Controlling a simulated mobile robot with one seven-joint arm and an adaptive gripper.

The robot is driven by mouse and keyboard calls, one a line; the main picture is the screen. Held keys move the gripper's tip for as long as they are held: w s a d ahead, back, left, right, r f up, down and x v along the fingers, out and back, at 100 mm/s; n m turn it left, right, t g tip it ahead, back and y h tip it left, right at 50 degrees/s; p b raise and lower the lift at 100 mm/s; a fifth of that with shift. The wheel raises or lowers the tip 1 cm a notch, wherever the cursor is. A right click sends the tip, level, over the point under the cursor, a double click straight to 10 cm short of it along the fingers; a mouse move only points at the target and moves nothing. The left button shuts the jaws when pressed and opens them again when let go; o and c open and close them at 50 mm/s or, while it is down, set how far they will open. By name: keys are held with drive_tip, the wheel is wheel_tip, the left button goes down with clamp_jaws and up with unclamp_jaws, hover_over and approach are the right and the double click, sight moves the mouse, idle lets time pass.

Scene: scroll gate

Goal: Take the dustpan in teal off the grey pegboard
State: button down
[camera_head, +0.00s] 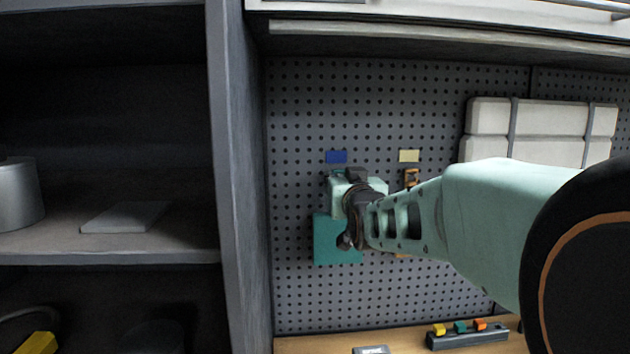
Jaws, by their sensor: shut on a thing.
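The teal dustpan (330,243) is at the grey pegboard (300,110), below a blue label. Its broad flat pan shows to the left of and below my gripper. My gripper (345,240) is in front of the dustpan and shut on it. My mint-green arm reaches in from the right and covers part of the dustpan and board. The grip point and the dustpan's hanging point are hidden, so I cannot tell whether it still touches its peg.
A yellow label (409,156) and a partly hidden orange item (411,177) are to the right. White padded boxes (540,118) are at upper right. A dark rack (467,338) with coloured pieces lies on the wooden bench (310,343). A grey shelf post (236,180) stands close on the left.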

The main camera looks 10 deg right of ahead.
drive_tip(key=shift+s+a+r+b, duration=0.15)
drive_tip(key=shift+s+b, duration=0.45)
drive_tip(key=shift+s, duration=0.75)
drive_tip(key=shift+s+d+r+b, duration=0.1)
drive_tip(key=shift+s+b, duration=0.5)
drive_tip(key=shift+s, duration=0.7)
drive_tip(key=s+b, duration=0.2)
drive_tip(key=s, duration=0.6)
drive_tip(key=shift+b, duration=0.4)
